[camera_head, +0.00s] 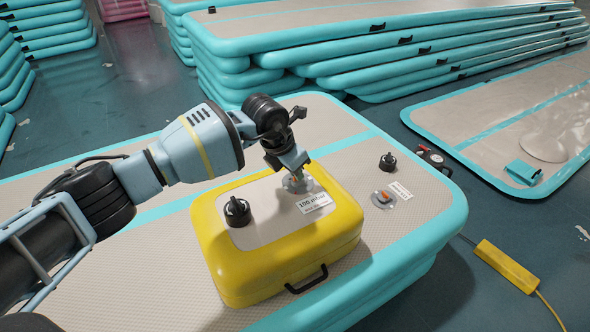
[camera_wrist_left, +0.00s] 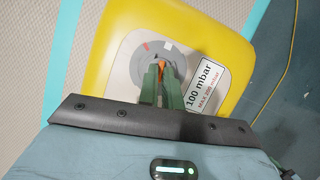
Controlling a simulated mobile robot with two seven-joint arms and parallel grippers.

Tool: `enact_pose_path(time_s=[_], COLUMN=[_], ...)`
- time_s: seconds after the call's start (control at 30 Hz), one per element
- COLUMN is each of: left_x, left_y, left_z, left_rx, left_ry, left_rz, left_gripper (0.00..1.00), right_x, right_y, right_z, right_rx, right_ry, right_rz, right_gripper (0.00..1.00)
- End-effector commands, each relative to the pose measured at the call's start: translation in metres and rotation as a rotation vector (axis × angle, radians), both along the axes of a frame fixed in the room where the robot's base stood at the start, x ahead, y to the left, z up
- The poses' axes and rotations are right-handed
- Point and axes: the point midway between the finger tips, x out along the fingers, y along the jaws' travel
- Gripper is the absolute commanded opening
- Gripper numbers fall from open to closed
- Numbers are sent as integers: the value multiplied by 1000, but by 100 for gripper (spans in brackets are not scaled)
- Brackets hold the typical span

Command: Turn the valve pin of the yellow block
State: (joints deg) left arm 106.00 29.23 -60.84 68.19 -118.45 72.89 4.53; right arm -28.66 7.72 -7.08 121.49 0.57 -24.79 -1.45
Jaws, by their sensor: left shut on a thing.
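The yellow block (camera_head: 280,255) lies on a grey and turquoise inflatable track (camera_head: 150,290). A black cap (camera_head: 237,211) and a label reading 100 mbar (camera_head: 312,203) are on its top. My left gripper (camera_head: 297,178) reaches down onto the round valve beside the label. In the left wrist view my left gripper (camera_wrist_left: 161,95) is shut on the orange valve pin (camera_wrist_left: 162,66), in the middle of the grey valve disc (camera_wrist_left: 138,68). Red and white marks show on the disc rim. The fingers hide most of the pin. My right gripper is not in view.
A second valve (camera_head: 383,198) with an orange pin and a black cap (camera_head: 388,162) are on the track to the right of the block. A gauge (camera_head: 431,155) lies near the track's far edge. Stacked tracks (camera_head: 400,40) stand behind. A yellow box (camera_head: 506,267) with a cable lies on the floor.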

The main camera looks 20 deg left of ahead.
Motion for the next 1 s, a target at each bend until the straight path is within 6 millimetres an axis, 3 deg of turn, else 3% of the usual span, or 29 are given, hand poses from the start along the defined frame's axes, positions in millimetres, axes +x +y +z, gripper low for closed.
enact_pose_path(time_s=[0.27, 0.3, 0.47, 0.77, 1.0], left_x=[0, 0, 0, -1, -11], left_y=[0, 0, 0, 1, 6], left_z=[0, 0, 0, 3, 34], left_rx=[0, 0, 0, 0, 0], left_ry=[0, 0, 0, 0, -3], left_rz=[1, 1, 1, 1, 2], left_gripper=[0, 10, 28, 28, 28], right_x=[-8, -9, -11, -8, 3], right_y=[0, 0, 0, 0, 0], right_z=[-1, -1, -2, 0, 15], right_rx=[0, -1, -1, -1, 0], right_ry=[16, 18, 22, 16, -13], right_rz=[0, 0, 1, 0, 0], right_gripper=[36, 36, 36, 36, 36])
